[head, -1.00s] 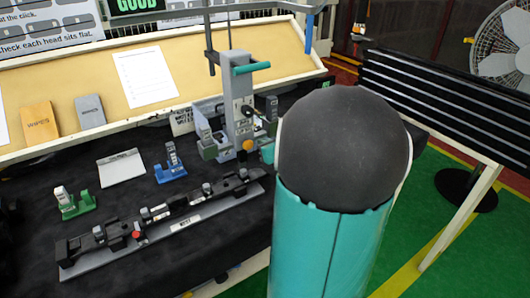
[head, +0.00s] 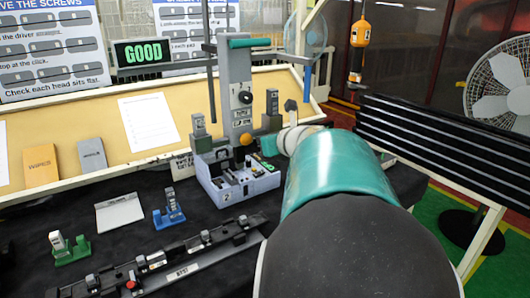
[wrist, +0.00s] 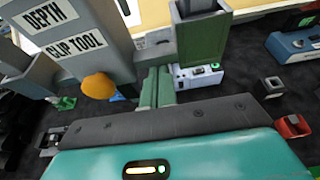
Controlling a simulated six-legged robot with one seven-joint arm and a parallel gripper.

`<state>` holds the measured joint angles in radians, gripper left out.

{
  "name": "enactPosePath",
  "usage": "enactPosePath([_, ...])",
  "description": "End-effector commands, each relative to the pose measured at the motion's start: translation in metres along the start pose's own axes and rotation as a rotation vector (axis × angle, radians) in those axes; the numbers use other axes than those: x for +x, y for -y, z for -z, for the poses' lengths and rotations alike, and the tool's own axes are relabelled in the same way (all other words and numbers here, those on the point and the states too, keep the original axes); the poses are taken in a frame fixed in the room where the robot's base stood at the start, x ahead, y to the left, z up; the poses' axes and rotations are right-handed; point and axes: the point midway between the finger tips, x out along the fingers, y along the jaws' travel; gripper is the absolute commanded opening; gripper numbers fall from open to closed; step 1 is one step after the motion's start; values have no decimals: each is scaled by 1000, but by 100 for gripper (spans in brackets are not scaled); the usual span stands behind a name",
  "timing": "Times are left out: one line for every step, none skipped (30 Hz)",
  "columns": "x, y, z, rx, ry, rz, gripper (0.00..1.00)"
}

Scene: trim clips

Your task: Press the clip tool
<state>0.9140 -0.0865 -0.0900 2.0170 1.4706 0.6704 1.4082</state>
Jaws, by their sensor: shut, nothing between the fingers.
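The clip tool is a tall grey column (head: 236,90) with a teal bar on top and an orange knob (head: 246,139) low on its front. In the wrist view, its grey face (wrist: 75,40) carries the labels DEPTH and CLIP TOOL, and the orange knob (wrist: 98,87) sticks out below them. My gripper (head: 266,145) is at the right of the knob, mostly hidden by my arm in the head view. In the wrist view, my green fingers (wrist: 155,82) are together and empty, right of the knob, with a visible gap to it.
A pale box marked 2 (head: 238,185) with small parts stands at the column's foot. A long grey rail (head: 170,262), a blue holder (head: 169,210) and a green holder (head: 70,250) are on the black cloth. A green GOOD display (head: 143,52) stands behind. A fan (head: 500,80) is at right.

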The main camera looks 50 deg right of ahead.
Motion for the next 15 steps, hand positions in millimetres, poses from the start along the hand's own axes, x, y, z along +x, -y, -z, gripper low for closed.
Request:
enactPosePath([-1, -1, -5, -1, 3, -2, 0])
enactPosePath([-1, -1, -6, -1, 3, -2, 0])
enactPosePath([-2, -1, -7, -1, 2, -2, 0])
enactPosePath([-2, -1, -8, -1, 1, -2, 0])
enactPosePath([-2, -1, -8, -1, 1, -3, 0])
enactPosePath([-2, -1, -9, 0, 1, -2, 0])
enactPosePath([-2, -1, -9, 0, 1, -2, 0])
enactPosePath([-3, -1, -10, 0, 1, -2, 0])
enactPosePath([-3, -1, -10, 0, 1, -2, 0])
enactPosePath([-3, -1, -10, 0, 1, -2, 0])
enactPosePath([-3, -1, -10, 0, 1, -2, 0])
enactPosePath([-3, -1, -10, 0, 1, -2, 0])
enactPosePath([-3, -1, -10, 0, 2, -2, 0])
enactPosePath([-3, -1, -10, 0, 2, -2, 0])
enactPosePath([-3, -1, -10, 0, 2, -2, 0])
